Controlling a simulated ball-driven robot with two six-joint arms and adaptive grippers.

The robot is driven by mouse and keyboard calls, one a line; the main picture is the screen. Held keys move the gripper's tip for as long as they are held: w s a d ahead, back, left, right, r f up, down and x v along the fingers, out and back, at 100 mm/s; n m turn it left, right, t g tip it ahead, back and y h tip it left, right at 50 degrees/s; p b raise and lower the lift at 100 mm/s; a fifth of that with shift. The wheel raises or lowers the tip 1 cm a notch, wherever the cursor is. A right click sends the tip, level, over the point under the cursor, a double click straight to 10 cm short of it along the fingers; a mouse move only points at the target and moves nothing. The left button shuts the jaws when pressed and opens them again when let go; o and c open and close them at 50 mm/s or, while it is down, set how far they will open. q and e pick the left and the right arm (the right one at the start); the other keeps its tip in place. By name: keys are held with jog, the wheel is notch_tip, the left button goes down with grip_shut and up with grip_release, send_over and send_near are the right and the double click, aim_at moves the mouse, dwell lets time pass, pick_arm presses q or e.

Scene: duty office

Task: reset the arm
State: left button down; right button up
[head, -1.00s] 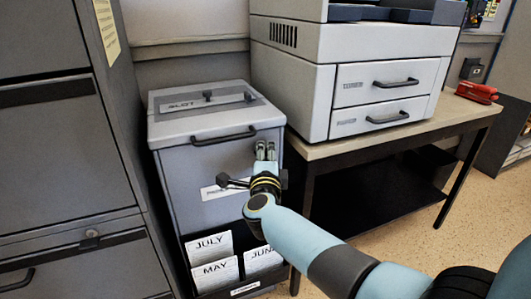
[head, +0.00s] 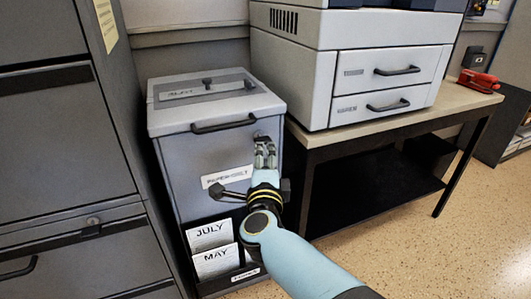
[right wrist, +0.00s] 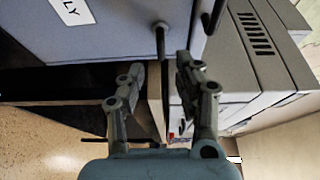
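My right gripper (head: 265,152) is in front of the grey bin (head: 190,165), near its upper right front, below the lid handle (head: 224,123). In the right wrist view the two fingers of the right gripper (right wrist: 157,85) stand apart with nothing between them. The bin's grey front (right wrist: 110,35) is close beyond the fingertips there. I cannot tell whether the fingers touch it. My left gripper is not in view.
A grey filing cabinet (head: 50,145) stands close on the left. A printer (head: 345,70) sits on a table (head: 320,145) at the right, with a red stapler (head: 480,80). Cards marked JULY (head: 209,235) and MAY (head: 215,261) stand in a low front holder. Floor shows at the right.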

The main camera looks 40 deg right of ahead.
dwell(0.4)
jog(key=s+a+f+n+g+y, duration=0.15)
jog(key=s+f+n+y, duration=0.25)
jog(key=s+f+n, duration=0.65)
jog(key=s+a+f+n+g+y, duration=0.1)
jog(key=s+f+n+g+y, duration=0.3)
jog(key=s+f, duration=1.15)
jog(key=s+f+n+g+y, duration=0.1)
jog(key=s+f+n+g, duration=0.3)
jog(key=s, duration=0.9)
jog(key=s+d+f+n+g, duration=0.1)
jog(key=s+f+n+g, duration=0.3)
jog(key=s+f+n, duration=0.3)
jog(key=s+f, duration=0.4)
jog(key=s, duration=0.2)
jog(key=shift+f+g+y, duration=0.25)
jog(key=shift+g+y, duration=0.1)
jog(key=shift+y, duration=0.05)
jog(key=shift+d, duration=0.1)
